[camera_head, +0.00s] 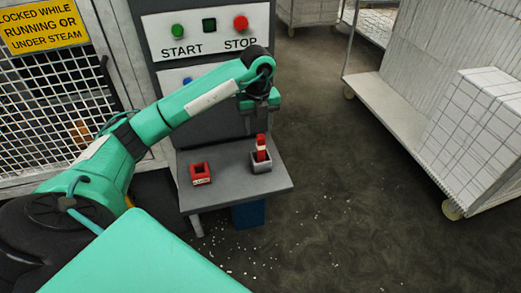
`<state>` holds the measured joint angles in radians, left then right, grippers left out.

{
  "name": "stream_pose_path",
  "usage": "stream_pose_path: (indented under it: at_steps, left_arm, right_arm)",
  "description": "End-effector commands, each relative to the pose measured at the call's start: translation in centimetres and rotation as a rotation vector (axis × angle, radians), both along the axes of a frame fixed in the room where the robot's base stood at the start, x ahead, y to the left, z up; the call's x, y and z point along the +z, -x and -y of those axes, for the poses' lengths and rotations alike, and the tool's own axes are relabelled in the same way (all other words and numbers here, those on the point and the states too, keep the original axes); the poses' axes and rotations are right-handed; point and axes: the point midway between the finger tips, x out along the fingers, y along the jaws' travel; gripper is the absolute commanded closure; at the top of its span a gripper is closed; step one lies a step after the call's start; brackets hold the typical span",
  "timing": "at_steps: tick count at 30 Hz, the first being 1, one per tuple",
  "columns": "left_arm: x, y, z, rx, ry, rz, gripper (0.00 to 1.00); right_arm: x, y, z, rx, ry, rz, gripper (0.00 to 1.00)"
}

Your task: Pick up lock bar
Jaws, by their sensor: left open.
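A red lock bar (261,143) stands upright in a small grey open holder (262,164) on the grey shelf, near its right side. My left gripper (261,122) is above the lock bar, pointing down. Its fingers look dark and small, and it is open and empty. Whether the fingertips touch the top of the bar is hard to tell. My right gripper is not in view.
A red box-shaped piece (201,174) lies on the shelf (228,188) to the left. A control panel (208,35) with start and stop buttons rises behind. A mesh gate (48,100) is left, and a white wheeled trolley (430,135) is right.

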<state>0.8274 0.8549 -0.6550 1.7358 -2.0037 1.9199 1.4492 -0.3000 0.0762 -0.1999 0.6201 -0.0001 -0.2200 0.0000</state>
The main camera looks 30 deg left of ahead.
Motion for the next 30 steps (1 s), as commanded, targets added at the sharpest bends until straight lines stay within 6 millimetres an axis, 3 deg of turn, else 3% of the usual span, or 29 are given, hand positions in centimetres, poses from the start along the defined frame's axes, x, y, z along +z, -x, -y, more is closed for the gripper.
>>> stream_pose_path:
  at_steps: [13, 21, 22, 29, 30]
  left_arm:
    - [-4.8, -0.7, 0.3, -0.001, 0.000, -0.003, 0.53]
    - [-5.3, -0.7, 0.3, -0.002, 0.001, -0.001, 0.53]
    - [-5.3, -0.7, 0.3, -0.001, 0.001, -0.001, 0.55]
    - [-5.3, -0.7, 0.3, -0.001, 0.001, -0.001, 1.00]
    - [-5.3, -0.7, 0.3, -0.001, 0.001, -0.001, 1.00]
  right_arm:
    - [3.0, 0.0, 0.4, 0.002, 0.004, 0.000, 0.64]
    - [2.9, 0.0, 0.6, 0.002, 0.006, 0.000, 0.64]
    - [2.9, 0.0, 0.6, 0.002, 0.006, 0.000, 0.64]
    - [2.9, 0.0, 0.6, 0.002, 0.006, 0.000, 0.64]
    - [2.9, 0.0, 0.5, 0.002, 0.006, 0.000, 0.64]
